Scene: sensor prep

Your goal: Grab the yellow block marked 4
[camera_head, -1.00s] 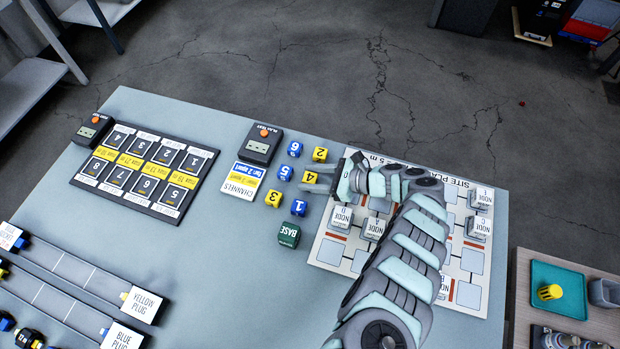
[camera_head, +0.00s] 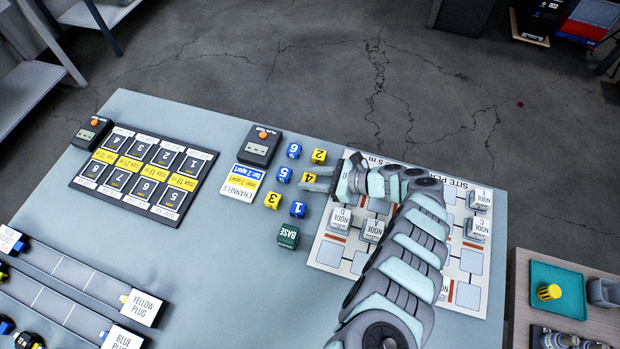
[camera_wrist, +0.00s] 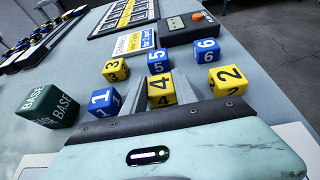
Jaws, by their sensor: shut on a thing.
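The yellow block marked 4 (camera_wrist: 161,90) sits between the two fingers of my gripper (camera_wrist: 146,92) in the wrist view, its number facing the camera. My gripper is shut on it. In the head view the yellow block marked 4 (camera_head: 309,177) shows at the fingertips of my gripper (camera_head: 314,179), which reaches in from the right. I cannot tell any gap between the block and the table.
Close around are the yellow block 2 (camera_wrist: 228,80), yellow 3 (camera_wrist: 115,70), blue 1 (camera_wrist: 103,101), blue 5 (camera_wrist: 158,60) and blue 6 (camera_wrist: 207,50). The green BASE block (camera_wrist: 49,105) is left. A control box (camera_head: 262,146) stands beyond; clear table lies left of BASE.

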